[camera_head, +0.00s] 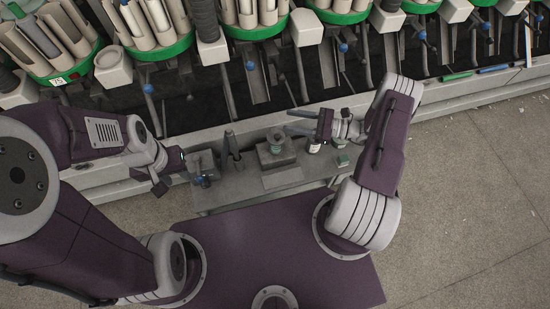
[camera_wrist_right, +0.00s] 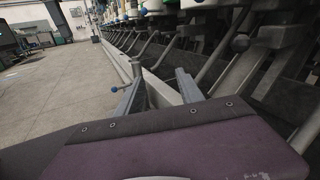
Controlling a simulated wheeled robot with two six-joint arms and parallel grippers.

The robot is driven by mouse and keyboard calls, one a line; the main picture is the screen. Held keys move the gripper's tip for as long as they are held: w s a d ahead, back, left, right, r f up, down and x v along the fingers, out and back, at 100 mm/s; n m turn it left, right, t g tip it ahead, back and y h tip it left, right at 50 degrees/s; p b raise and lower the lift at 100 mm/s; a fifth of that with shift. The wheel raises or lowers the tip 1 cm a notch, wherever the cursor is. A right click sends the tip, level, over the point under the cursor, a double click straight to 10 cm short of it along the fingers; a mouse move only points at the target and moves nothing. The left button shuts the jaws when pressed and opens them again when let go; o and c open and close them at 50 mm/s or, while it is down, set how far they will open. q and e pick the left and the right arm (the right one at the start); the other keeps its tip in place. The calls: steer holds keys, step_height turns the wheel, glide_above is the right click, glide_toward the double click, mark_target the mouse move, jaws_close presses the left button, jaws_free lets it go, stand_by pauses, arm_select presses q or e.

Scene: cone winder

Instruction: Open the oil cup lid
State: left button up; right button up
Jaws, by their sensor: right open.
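A small grey-green cup (camera_head: 277,139), which looks like the oil cup, stands on a grey block on the small grey bench in the head view. Its lid is too small to make out. My right gripper (camera_head: 293,121) is open above and to the right of the cup, its fingers pointing left. Its two spread fingers (camera_wrist_right: 157,93) also show in the right wrist view, with nothing between them. The cup cannot be made out there. My left gripper (camera_head: 190,172) is at the bench's left end, left of the cup; its jaws are unclear.
The grey bench (camera_head: 235,192) also bears a dark upright post (camera_head: 231,145), a small white bottle (camera_head: 314,147) and a small green-topped box (camera_head: 343,160). The winder, with green-rimmed cone holders (camera_head: 163,48) and blue-knobbed levers (camera_head: 150,89), runs behind. Floor (camera_head: 480,190) is clear at right.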

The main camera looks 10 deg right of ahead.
mark_target(277, 136)
steer(key=s+d+f+m+t+b, duration=0.2)
steer(key=s+f+m+b, duration=0.1)
steer(key=f, duration=0.8)
steer(key=shift+h, duration=0.4)
steer(key=b+x, duration=0.3)
steer(key=x, duration=0.5)
steer(key=shift+r, duration=0.2)
steer(key=shift+w+a+r, duration=0.1)
steer(key=shift+w+a, duration=0.1)
steer(key=shift+a, duration=0.05)
arm_select(q)
step_height(277, 136, down, 9)
arm_select(e)
jaws_close()
